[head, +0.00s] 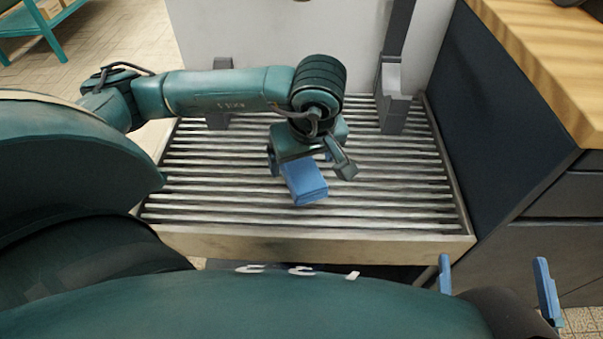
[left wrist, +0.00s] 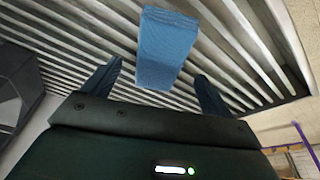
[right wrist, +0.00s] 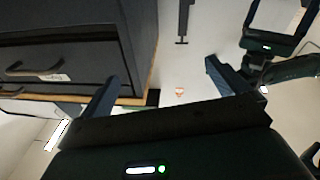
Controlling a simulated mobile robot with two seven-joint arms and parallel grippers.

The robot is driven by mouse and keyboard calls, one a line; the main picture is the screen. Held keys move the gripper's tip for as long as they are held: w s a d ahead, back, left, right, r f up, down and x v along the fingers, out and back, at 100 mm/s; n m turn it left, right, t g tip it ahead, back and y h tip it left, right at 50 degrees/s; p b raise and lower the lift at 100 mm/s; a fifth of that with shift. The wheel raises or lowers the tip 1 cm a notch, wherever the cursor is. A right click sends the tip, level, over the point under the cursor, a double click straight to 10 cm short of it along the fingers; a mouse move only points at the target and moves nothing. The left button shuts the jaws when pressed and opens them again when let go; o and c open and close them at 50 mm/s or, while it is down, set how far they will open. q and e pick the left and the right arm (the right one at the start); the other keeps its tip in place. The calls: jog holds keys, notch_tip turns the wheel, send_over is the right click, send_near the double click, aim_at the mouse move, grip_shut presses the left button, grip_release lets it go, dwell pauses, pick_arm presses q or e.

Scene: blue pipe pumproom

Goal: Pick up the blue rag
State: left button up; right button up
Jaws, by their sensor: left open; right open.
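The blue rag (head: 304,182) is a small folded block on the slatted metal rack (head: 400,215). It also shows in the left wrist view (left wrist: 166,48), ahead of and between the fingers. My left gripper (head: 312,170) is open above the rack, its fingers on either side of the rag's near area; the wrist view (left wrist: 160,85) shows a gap between fingers and no clear grip. Whether the fingers touch the rag cannot be told. My right gripper (head: 497,280) is open and empty at the lower right, away from the rag; its open fingers show in the right wrist view (right wrist: 160,85).
A grey bracket (head: 394,95) stands at the rack's back right, in front of a pale wall panel (head: 290,30). A dark cabinet with a wooden top (head: 550,60) borders the rack on the right. A teal table (head: 45,30) stands far back left.

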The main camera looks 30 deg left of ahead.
aim_at(302, 169)
pick_arm(q)
jog(key=x, duration=0.3)
jog(key=shift+f+b, duration=0.15)
jog(key=shift+b, duration=0.2)
jog(key=c, duration=1.1)
